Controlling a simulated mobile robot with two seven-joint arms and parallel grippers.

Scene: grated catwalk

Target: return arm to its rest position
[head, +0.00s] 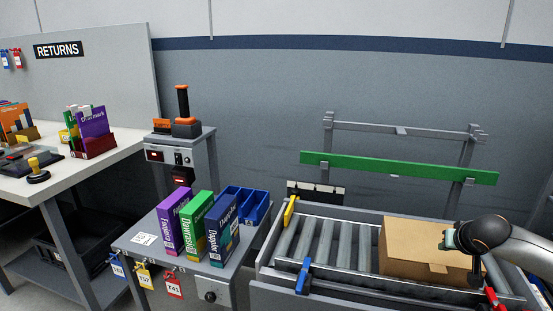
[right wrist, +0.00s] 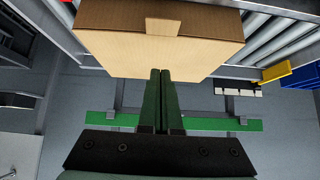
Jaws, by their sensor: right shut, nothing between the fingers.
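My right arm (head: 515,248) comes in from the right in the head view, its wrist over the right part of a closed cardboard box (head: 408,243). In the right wrist view my right gripper (right wrist: 161,73) is shut with its two green fingers together and nothing between them. The box (right wrist: 158,48) fills the upper middle there, and the fingertips overlap its near edge in the picture. I cannot tell whether they touch it. My left gripper is not in view.
The box sits on a roller conveyor (head: 306,242). A green rail (head: 400,168) runs behind it. To the left, a small stand holds upright purple, green and blue boxes (head: 222,232) and blue bins (head: 256,207). A RETURNS bench (head: 60,172) stands far left.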

